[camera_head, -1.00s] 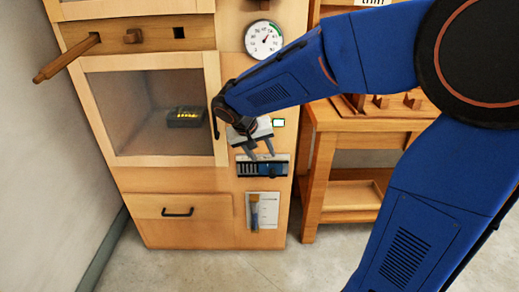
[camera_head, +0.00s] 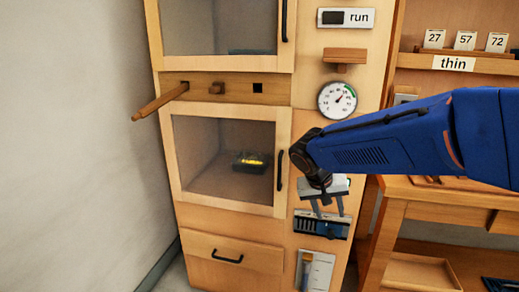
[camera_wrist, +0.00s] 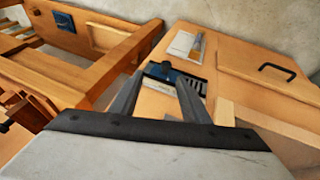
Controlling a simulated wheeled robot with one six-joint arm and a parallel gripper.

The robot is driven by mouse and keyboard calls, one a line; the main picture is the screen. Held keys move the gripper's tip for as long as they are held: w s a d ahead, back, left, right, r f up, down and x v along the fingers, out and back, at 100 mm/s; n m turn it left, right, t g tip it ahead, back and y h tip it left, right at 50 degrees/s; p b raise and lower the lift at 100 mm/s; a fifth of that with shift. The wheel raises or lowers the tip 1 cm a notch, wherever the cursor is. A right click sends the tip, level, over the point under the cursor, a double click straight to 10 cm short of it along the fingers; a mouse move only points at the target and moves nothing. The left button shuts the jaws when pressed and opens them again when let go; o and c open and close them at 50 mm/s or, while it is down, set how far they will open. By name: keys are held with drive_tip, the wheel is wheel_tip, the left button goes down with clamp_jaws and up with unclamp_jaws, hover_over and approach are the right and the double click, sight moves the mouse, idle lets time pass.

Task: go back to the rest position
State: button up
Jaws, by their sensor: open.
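My gripper (camera_head: 328,208) is in front of the cabinet's right-hand panel, below the round dial (camera_head: 337,100) and just above a blue and black slider box (camera_head: 321,224). Its two fingers point down and stand apart with nothing between them. In the wrist view the gripper (camera_wrist: 166,78) shows two dark fingers spread, with the slider box (camera_wrist: 172,76) beyond them. My blue arm reaches in from the right.
The wooden cabinet has a glazed door (camera_head: 222,160) with a dark, yellow-lit object (camera_head: 250,162) behind it. A wooden handle (camera_head: 160,103) sticks out at left. A drawer (camera_head: 232,256) is below. A wooden bench (camera_head: 425,195) stands right.

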drive_tip(key=s+d+n+y, duration=0.1)
drive_tip(key=s+d+y, duration=0.1)
drive_tip(key=s, duration=1)
drive_tip(key=s+d+f+n+t+y, duration=0.1)
drive_tip(key=s+d+y, duration=0.1)
drive_tip(key=s, duration=1)
drive_tip(key=shift+s+d+n+t, duration=0.2)
drive_tip(key=shift+d+n+t, duration=0.05)
drive_tip(key=shift+n+t, duration=0.05)
drive_tip(key=shift+f, duration=0.1)
idle(0.4)
